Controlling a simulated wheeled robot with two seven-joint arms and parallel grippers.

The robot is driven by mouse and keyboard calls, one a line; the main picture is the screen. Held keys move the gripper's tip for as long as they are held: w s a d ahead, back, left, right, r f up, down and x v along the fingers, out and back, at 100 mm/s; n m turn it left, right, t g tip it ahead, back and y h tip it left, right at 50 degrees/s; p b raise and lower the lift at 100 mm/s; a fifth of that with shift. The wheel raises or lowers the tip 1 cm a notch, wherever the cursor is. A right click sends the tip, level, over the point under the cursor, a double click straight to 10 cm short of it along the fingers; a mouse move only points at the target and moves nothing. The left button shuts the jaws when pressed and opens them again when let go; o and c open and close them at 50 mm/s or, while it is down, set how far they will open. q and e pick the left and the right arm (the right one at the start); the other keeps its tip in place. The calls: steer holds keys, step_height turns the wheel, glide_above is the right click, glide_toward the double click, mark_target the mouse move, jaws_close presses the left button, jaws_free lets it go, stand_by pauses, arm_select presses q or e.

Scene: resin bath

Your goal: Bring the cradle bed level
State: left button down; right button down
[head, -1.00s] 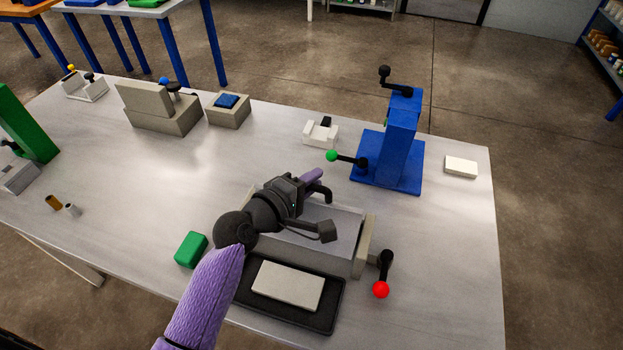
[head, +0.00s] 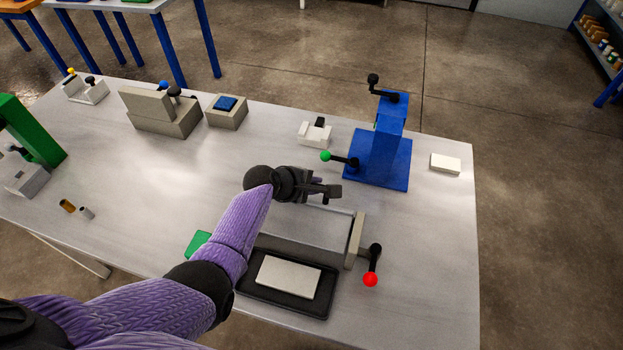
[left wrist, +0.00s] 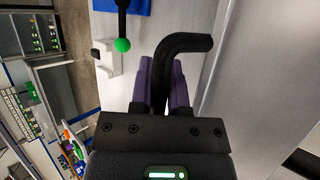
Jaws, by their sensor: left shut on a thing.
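The cradle (head: 355,240) is a beige-grey frame near the table's front, with a red-knobbed black crank (head: 371,268) at its right end. Its grey bed (head: 305,232) is partly hidden behind my left arm; I cannot tell its exact tilt. My left gripper (head: 318,182) is at the bed's far side. In the left wrist view, its purple fingers (left wrist: 165,85) are shut on a black bent handle (left wrist: 188,43), which rises from between them and bends right. The grey bed surface (left wrist: 260,60) fills that view's right side. My right gripper is not in view.
A black tray (head: 318,307) with a pale slab (head: 289,277) lies in front of the cradle. A blue stand (head: 385,150) with a green-knobbed lever (head: 326,156) is behind it. A green block (head: 197,241) is at the left, partly covered by my arm. Open table lies left.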

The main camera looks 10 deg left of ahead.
mark_target(291, 206)
arm_select(q)
steer(key=shift+w+f+g, duration=0.2)
steer(key=shift+f+g, duration=0.4)
steer(key=shift+f, duration=0.05)
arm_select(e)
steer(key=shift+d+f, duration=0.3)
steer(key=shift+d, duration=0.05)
arm_select(q)
steer(key=shift+f+b, duration=0.15)
steer(key=shift+b, duration=0.15)
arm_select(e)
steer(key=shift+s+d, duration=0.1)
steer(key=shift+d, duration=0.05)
